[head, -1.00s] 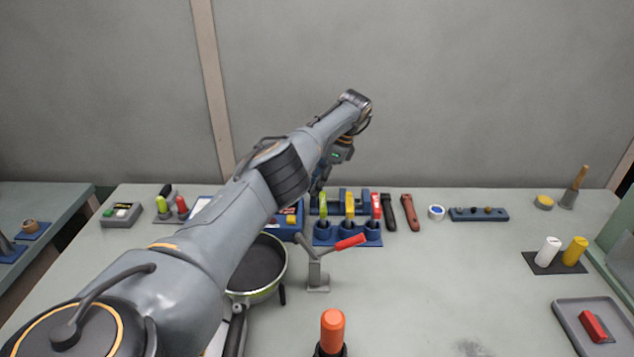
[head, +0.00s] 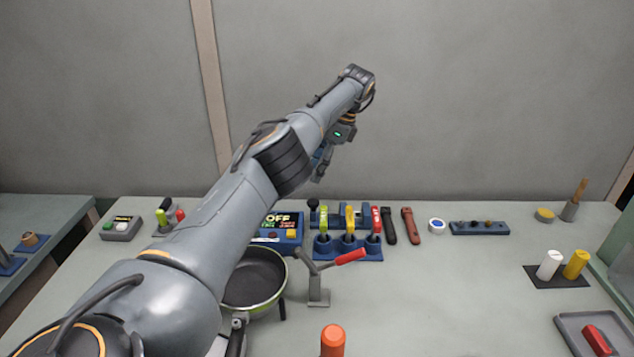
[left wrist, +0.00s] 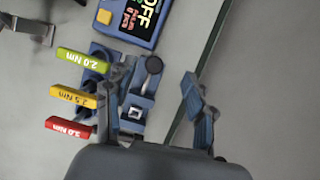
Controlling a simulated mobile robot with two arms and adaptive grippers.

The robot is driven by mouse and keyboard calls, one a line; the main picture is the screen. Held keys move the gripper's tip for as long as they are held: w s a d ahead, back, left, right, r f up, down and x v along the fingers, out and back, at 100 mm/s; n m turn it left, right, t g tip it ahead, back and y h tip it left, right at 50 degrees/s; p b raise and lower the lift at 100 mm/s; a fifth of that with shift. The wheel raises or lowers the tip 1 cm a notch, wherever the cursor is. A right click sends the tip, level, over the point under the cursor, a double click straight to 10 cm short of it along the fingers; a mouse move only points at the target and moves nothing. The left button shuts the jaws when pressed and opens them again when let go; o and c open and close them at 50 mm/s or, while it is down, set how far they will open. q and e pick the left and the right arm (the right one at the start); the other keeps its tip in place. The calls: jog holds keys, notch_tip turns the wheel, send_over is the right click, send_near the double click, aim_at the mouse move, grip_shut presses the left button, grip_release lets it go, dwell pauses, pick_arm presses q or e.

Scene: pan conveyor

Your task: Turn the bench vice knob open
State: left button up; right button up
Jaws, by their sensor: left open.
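The bench vice is the small blue device with a black round knob (left wrist: 153,64) at its end. In the left wrist view its blue body (left wrist: 138,103) lies between my two fingers. In the head view the knob (head: 313,203) shows behind the torque-driver rack, and the rest of the vice is partly hidden by the drivers. My left gripper (head: 319,172) is open and empty, hanging above the vice and apart from it. Its fingers are spread wide in the left wrist view (left wrist: 153,92). My right gripper is not in view.
A blue rack (head: 348,254) with green, yellow and red torque drivers stands in front of the vice. A display box (head: 281,238) reading OFF is to its left. A pan (head: 252,280) and a red-handled clamp (head: 318,285) stand nearer.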

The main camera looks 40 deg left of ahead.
pick_arm(q)
jog(key=shift+r, duration=0.6)
jog(key=shift+a, duration=0.1)
jog(key=m+t+h+p, duration=0.3)
jog(key=m+t, duration=0.5)
jog(key=m, duration=1.9)
send_near(312, 201)
jog(key=p+x, duration=0.1)
jog(key=x, duration=0.7)
